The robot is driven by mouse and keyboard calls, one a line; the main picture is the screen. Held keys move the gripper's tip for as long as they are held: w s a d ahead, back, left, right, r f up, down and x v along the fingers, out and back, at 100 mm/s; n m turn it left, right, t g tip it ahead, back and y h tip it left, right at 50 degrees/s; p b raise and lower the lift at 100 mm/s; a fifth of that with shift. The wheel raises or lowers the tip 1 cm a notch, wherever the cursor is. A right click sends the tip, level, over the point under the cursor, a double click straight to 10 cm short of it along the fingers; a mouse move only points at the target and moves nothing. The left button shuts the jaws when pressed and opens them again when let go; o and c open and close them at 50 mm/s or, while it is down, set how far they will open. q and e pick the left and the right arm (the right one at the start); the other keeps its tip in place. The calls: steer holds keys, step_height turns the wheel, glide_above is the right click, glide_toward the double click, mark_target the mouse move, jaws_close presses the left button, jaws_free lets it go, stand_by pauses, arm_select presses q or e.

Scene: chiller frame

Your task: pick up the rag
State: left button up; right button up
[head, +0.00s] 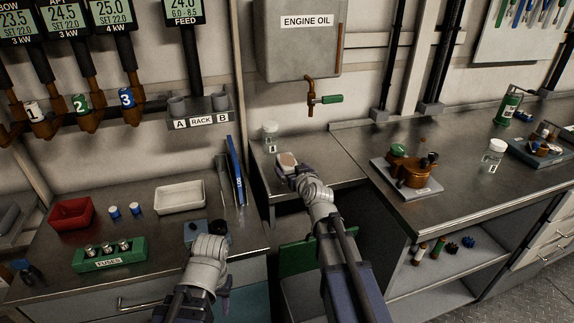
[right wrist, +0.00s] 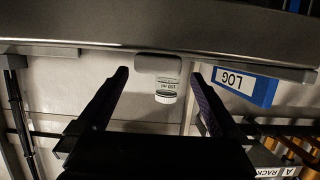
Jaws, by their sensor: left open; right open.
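A small folded pale pinkish-beige cloth, which looks like the rag (head: 287,159), lies on the middle counter section in the head view. In the right wrist view, which is upside down, it looks like the grey flat block (right wrist: 158,63) at the counter edge. My right gripper (head: 289,166) is at the rag in the head view, partly covering it. In the right wrist view its two dark fingers (right wrist: 158,82) are apart, with the rag seen between their tips; contact cannot be told. My left gripper (head: 207,229) is open over the left counter's front, partly hidden by its own wrist.
A white-capped jar (head: 270,133) stands behind the rag and shows in the right wrist view (right wrist: 165,90). A blue LOG binder (head: 235,168) stands left of it. An oil tap (head: 322,98) hangs above. A pump part on a plate (head: 407,190) sits right.

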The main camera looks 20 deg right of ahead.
mark_target(290, 164)
steer(key=shift+d+b+x, duration=0.2)
steer(key=shift+b+x, duration=0.5)
steer(key=shift+x, duration=2)
steer(key=shift+s+r, duration=0.1)
steer(key=shift+r, duration=0.05)
steer(key=shift+c, duration=0.5)
steer(key=c, duration=1.2)
steer(key=shift+r, duration=0.1)
step_height(290, 164, up, 10)
steer(key=p, duration=1)
